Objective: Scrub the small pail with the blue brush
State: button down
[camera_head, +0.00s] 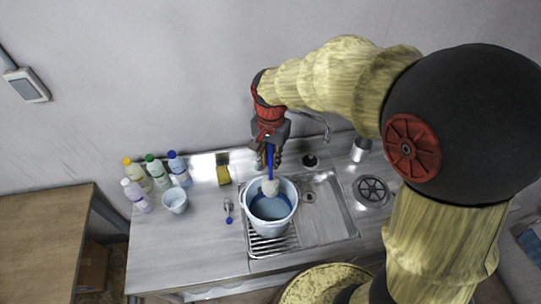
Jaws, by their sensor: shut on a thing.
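My gripper (268,158) is shut on the blue brush (269,172) and holds it pointing down. The brush's pale head (270,187) is at the far inner side of a light blue pail (271,226); I cannot tell whether it touches the wall. This larger pail stands on the wire rack in the sink, and its inside looks darker blue low down. A smaller pale pail (175,201) stands upright on the counter at the left, in front of the bottles, well apart from my gripper.
Several bottles (157,172) with coloured caps stand at the back left. A yellow sponge (223,176) lies by the wall. A small blue-ended tool (228,211) lies left of the sink (322,228). The faucet (318,122) rises behind, and a metal cup (360,149) stands right. The front left counter is clear.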

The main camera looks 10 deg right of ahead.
notch_tip(320, 180, down, 22)
jog(key=b, duration=1.3)
jog(key=shift+r, duration=0.15)
jog(key=shift+w, duration=0.1)
dwell(0.7)
